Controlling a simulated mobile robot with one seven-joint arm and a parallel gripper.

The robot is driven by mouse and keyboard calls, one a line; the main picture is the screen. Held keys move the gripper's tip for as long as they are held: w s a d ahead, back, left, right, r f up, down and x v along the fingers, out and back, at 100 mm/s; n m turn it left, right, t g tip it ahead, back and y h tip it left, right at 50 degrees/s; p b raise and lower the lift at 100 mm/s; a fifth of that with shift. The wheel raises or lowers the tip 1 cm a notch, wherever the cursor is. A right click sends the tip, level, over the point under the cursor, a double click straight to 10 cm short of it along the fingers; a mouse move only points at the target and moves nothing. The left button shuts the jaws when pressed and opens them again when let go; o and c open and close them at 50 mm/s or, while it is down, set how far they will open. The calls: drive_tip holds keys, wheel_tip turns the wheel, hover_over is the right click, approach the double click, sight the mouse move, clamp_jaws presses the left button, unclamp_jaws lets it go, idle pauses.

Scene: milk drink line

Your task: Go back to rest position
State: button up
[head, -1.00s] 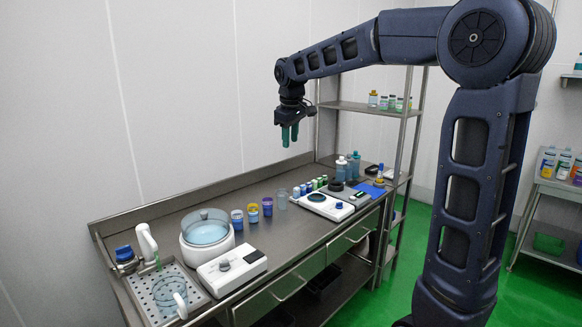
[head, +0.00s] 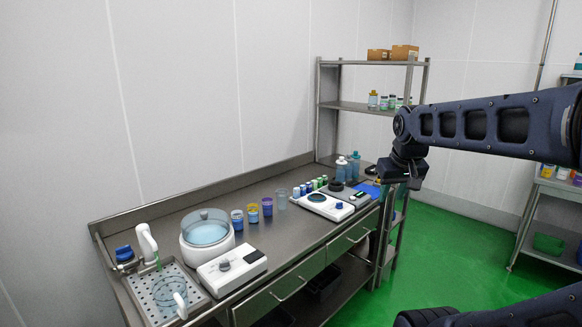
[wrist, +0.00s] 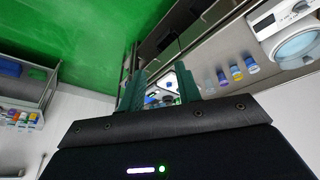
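My gripper (head: 402,180) hangs in front of the shelf rack at the right end of the steel counter, clear of the things on the counter. In the wrist view its two green fingers (wrist: 160,82) stand apart with nothing held between them. The counter's items show through the gap, some way off. The finger tips are small and partly hidden in the head view.
The steel counter (head: 165,215) carries a white round bath (head: 207,238), white instruments (head: 232,268), several cups and bottles. A shelf rack (head: 372,107) stands at its right end. A second steel table (head: 548,187) is at the far right. Green floor (head: 450,262) between is open.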

drive_tip(key=shift+m, duration=0.7)
drive_tip(key=s+f, duration=0.1)
drive_tip(key=s+d+f, duration=0.2)
drive_tip(key=shift+s, duration=0.3)
